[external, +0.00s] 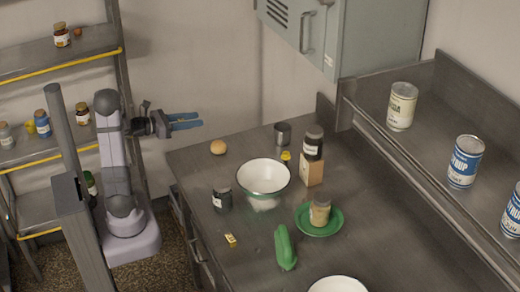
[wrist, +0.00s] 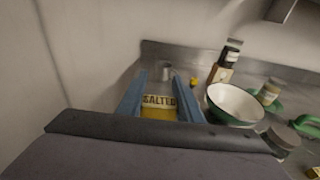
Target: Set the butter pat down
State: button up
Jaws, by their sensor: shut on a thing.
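My gripper (external: 187,121) has blue fingers and hangs in the air left of the counter, above its level and near the wall. In the wrist view the fingers (wrist: 158,92) are shut on a yellow butter pat (wrist: 158,112) with a pale label reading "SALTED". The pat is hard to make out between the fingers in the external view. Another small yellow block (external: 231,240) lies on the counter (external: 370,215) near its left edge; I cannot read its label.
A bun (external: 218,147) lies at the counter's back-left corner. A white bowl (external: 263,177), dark jar (external: 222,201), metal cup (external: 283,134), wooden block (external: 311,173) under a dark jar, green plate (external: 306,228) with a jar, and green object (external: 284,248) crowd the counter. Cans line the right shelf.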

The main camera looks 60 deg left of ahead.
jog(key=b, duration=0.7)
send_over(195, 161)
notch_tip(195, 161, down, 7)
jog(key=shift+w+p, duration=0.2)
jog(key=shift+p, duration=0.1)
jog(key=shift+f, duration=4.8)
jog(key=shift+f, duration=0.1)
jog(key=shift+f, duration=0.15)
jog(key=o, duration=1)
jog(key=shift+s, duration=0.1)
